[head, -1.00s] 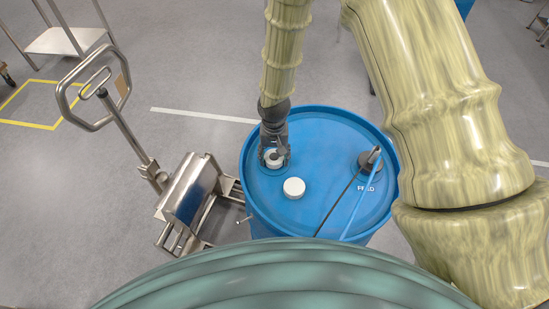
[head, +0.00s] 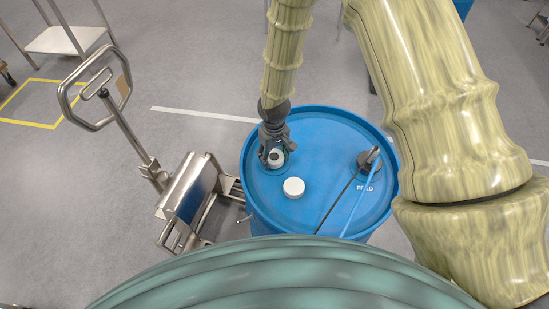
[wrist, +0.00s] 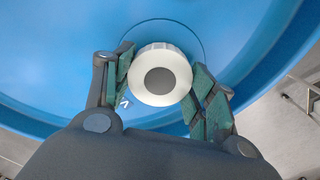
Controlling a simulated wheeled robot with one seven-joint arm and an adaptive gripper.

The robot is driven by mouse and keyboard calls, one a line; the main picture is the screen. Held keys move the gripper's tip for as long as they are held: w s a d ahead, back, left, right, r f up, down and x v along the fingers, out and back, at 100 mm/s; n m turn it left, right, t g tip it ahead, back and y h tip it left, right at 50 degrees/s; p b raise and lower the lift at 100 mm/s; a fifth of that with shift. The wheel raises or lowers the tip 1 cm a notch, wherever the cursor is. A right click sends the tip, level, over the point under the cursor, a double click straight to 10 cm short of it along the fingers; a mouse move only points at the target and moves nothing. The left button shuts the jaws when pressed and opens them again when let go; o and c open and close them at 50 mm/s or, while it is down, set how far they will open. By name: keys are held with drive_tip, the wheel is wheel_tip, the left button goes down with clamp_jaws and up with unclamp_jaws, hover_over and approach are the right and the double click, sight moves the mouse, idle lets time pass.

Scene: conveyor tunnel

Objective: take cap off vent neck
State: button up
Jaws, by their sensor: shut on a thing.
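A blue drum (head: 318,225) stands upright in front of me. My gripper (head: 275,157) is over the left part of its lid. In the wrist view, my gripper (wrist: 161,78) is shut on a round white cap (wrist: 143,92) with a ribbed edge and a grey disc in its middle. The fingers sit on two opposite sides of it. The vent neck is hidden beneath the cap, and I cannot tell whether the cap sits on it or is just above it. A printed letter (wrist: 124,102) shows on the lid next to the left finger.
A second white cap (head: 293,187) sits nearer on the lid. A steel trolley (head: 190,200) with a tall handle stands close left of the drum. Open floor lies behind.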

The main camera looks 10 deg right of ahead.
drive_tip(key=n, duration=0.2)
drive_tip(key=n+p, duration=0.1)
drive_tip(key=n, duration=0.1)
drive_tip(key=shift+w+r+n, duration=0.15)
drive_tip(key=shift+n, duration=0.15)
drive_tip(key=shift+r+n, duration=0.1)
drive_tip(key=shift+n, duration=0.4)
drive_tip(key=n+p, duration=0.1)
drive_tip(key=n, duration=0.3)
drive_tip(key=o, duration=1.2)
drive_tip(key=shift+f, duration=0.2)
drive_tip(key=c, duration=0.3)
